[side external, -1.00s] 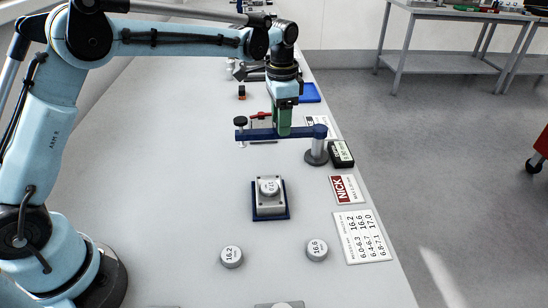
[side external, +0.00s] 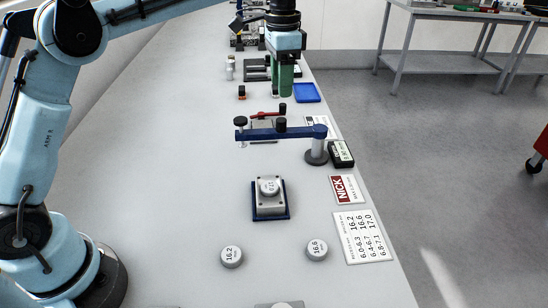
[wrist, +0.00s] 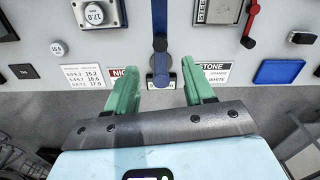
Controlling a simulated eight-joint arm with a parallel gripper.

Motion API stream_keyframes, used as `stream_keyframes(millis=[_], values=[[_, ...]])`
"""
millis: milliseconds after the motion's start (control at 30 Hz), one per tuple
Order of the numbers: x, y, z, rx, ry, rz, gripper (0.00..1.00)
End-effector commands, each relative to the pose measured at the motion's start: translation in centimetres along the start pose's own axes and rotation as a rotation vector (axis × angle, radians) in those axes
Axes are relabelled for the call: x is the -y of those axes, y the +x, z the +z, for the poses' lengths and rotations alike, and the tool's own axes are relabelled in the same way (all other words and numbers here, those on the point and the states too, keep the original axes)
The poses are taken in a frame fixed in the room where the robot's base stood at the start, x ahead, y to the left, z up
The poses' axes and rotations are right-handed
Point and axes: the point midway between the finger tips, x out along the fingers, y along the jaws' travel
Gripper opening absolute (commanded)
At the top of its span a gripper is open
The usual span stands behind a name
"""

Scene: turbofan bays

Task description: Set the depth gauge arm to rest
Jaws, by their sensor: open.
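The depth gauge arm (side external: 290,131) is a blue bar on a round grey post (side external: 317,148) near the table's right edge. It reaches left from the post, with a black knob at its far end and a black knob near its middle. In the wrist view the blue arm (wrist: 159,22) runs up from its post, ahead of the jaws. My gripper (side external: 286,90) hangs above and behind the arm in the side view, apart from it. In the wrist view its two green fingers (wrist: 163,95) are spread with nothing between them.
A block on a blue base (side external: 270,199) holds a round disc, in front of the arm. Discs marked 16.2 (side external: 231,257) and 16.6 (side external: 316,250) lie nearer. A black display box (side external: 341,154) stands by the post. A red-handled item (side external: 267,115) and blue tray (side external: 307,92) lie behind.

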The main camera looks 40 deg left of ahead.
Motion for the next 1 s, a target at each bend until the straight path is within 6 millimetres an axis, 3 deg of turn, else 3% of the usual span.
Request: stream_keyframes(millis=[233, 700, 867, 1000], values=[[0.0, -1.9, 0.0, 0.000, 0.000, 0.000, 0.53], [0.0, -2.2, 0.2, -0.006, -0.006, -0.004, 0.53], [-0.5, -3.1, 1.5, -0.048, -0.056, -0.028, 0.53], [-1.3, -3.8, 3.7, -0.116, -0.133, -0.063, 0.53]])
